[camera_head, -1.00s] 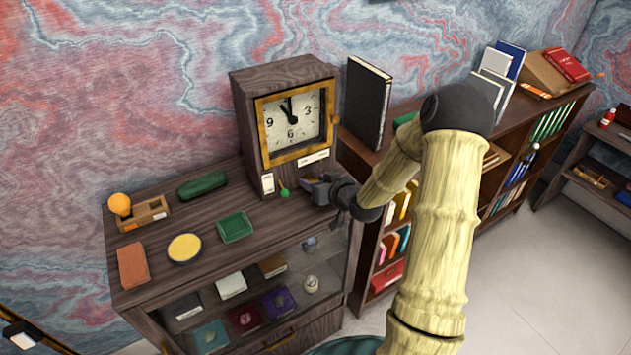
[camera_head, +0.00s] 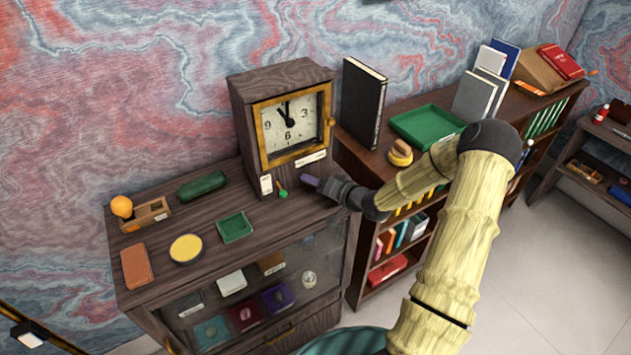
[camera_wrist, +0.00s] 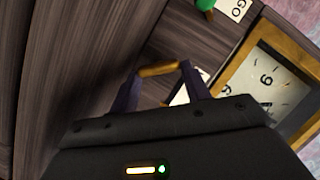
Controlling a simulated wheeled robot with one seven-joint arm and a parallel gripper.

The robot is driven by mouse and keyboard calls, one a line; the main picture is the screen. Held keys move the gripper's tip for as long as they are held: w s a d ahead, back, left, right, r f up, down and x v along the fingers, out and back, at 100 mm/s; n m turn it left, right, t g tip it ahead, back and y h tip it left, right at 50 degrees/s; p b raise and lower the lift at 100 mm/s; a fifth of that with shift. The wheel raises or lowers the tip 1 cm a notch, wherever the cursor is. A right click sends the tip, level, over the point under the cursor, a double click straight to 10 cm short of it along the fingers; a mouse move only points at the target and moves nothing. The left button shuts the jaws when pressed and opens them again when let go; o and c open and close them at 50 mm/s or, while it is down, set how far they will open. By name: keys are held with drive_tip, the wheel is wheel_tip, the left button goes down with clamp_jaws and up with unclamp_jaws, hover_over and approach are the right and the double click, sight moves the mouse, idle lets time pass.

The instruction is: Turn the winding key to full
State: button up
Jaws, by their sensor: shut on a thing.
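The wooden clock (camera_head: 242,97) stands at the back right of the cabinet, its brass-framed dial (camera_head: 290,125) facing me. My gripper (camera_head: 311,181) is low at the clock's front right. In the wrist view its two purple fingers (camera_wrist: 160,69) are shut on a short brass-coloured bar (camera_wrist: 158,70), seemingly the winding key. The dial also shows in the wrist view (camera_wrist: 262,85), to the right of the fingers. I cannot tell whether the key is seated in the clock; the joint is hidden. The head view does not show the key clearly.
A green-knobbed lever (camera_head: 283,194) is just left of my gripper, near a white label (camera_head: 266,184). A green dish (camera_head: 235,227), yellow disc (camera_head: 186,248) and green case (camera_head: 201,186) lie left on the cabinet top. A bookshelf with a green tray (camera_head: 425,125) adjoins on the right.

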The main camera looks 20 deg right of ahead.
idle(0.3)
drive_tip(key=o, duration=1)
